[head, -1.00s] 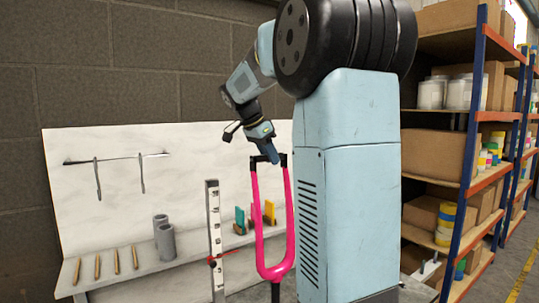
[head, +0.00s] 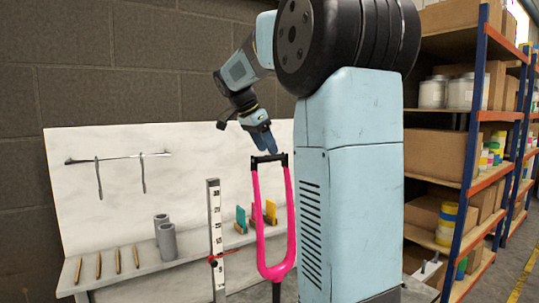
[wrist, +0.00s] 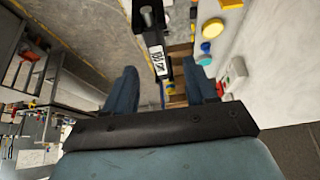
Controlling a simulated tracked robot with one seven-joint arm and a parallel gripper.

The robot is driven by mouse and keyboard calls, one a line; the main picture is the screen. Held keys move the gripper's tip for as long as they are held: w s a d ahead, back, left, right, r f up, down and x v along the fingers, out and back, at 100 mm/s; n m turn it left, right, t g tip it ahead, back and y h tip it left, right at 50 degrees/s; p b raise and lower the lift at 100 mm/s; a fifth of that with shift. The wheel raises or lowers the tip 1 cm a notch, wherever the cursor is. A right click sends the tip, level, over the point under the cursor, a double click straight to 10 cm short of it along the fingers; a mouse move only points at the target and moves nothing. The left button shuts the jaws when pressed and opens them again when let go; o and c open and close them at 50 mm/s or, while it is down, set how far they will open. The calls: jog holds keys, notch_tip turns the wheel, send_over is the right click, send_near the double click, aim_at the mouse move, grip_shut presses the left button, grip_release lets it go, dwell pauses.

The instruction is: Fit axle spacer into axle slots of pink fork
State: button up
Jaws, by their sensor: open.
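The pink fork (head: 258,215) stands upright, prongs up, with black ends at its tips. A dark bar (head: 270,158), apparently the axle spacer, spans the two tips; how deep it sits in the slots cannot be told. My gripper (head: 267,151) is open just above the bar, fingers pointing down. In the wrist view a dark bar with a white printed label (wrist: 158,60) lies between my spread fingers, apart from both; it looks like the same spacer. The slots themselves are too small to make out.
A white ruled post (head: 215,235) with a red slider stands left of the fork. Behind are a bench with grey cylinders (head: 166,240), brass rods (head: 118,260) and coloured blocks (head: 256,213). A rack of boxes (head: 435,155) stands at the right.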

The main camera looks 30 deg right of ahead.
jog(key=v, duration=0.9)
jog(key=shift+a+r, duration=0.15)
jog(key=shift+r, duration=0.15)
jog(key=s+a+f+n+t+y, duration=0.1)
jog(key=s+a+f+n+y, duration=0.1)
jog(key=s+a+f+n, duration=0.2)
jog(key=s+a+f+n+t+y, duration=0.2)
jog(key=s+a+f+n, duration=0.2)
jog(key=s+f+n, duration=0.4)
jog(key=s+a+f+n+t+y, duration=0.1)
jog(key=s+a+f+n, duration=0.3)
jog(key=s+f, duration=0.7)
jog(key=shift+s+a+f+n+t+y, duration=0.35)
jog(key=shift+s+n+t, duration=0.35)
jog(key=shift+s+n, duration=0.3)
